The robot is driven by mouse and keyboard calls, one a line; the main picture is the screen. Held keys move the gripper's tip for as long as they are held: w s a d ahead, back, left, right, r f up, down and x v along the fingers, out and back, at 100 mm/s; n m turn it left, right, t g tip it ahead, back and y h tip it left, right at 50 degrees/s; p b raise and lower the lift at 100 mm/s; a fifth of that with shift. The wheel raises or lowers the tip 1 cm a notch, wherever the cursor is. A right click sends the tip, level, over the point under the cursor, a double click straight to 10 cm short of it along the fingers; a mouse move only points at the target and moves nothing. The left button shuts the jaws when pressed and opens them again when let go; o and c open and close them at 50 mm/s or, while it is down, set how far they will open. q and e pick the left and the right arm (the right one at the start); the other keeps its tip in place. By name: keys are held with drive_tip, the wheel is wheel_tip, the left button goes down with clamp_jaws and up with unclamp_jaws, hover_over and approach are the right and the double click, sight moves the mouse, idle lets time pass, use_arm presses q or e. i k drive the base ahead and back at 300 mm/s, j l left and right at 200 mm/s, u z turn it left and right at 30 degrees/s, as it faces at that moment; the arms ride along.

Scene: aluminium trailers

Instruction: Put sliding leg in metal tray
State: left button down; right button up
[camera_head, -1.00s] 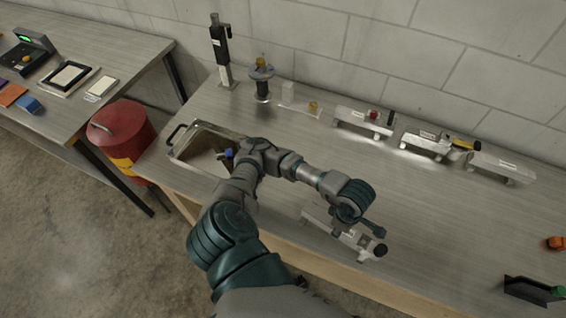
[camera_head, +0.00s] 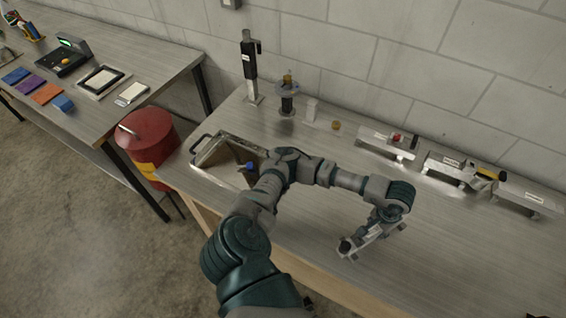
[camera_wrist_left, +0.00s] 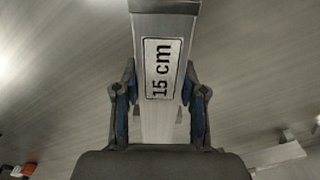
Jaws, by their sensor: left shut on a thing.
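My left gripper (camera_head: 385,216) is shut on an aluminium piece (camera_head: 368,238) with dark knob-like ends, held over the front part of the workbench. In the left wrist view, a bar of this piece (camera_wrist_left: 164,120) with a "15 cm" label runs between the two fingers (camera_wrist_left: 160,105). Which of the metal parts is called the sliding leg cannot be told from a label. The metal tray (camera_head: 212,181) with a dark handle stands at the bench's left end, left of the gripper. A blue-tipped item (camera_head: 249,166) shows at its right, partly behind my arm. My right gripper is not in view.
A tall black-and-silver post (camera_head: 250,70) and a flanged part (camera_head: 287,95) stand along the wall. Several aluminium brackets (camera_head: 387,143) line the back right. A red bin (camera_head: 146,135) stands between the benches. The bench middle and front right are clear.

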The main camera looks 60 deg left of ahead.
sight(228, 170)
drive_tip(key=k+j+z, duration=0.15)
drive_tip(key=k+j, duration=0.25)
drive_tip(key=k+j+z, duration=0.1)
drive_tip(key=k+j, duration=0.2)
drive_tip(key=k, duration=0.2)
drive_tip(key=k+j+z, duration=0.15)
drive_tip(key=k+j, duration=0.15)
drive_tip(key=k, duration=0.15)
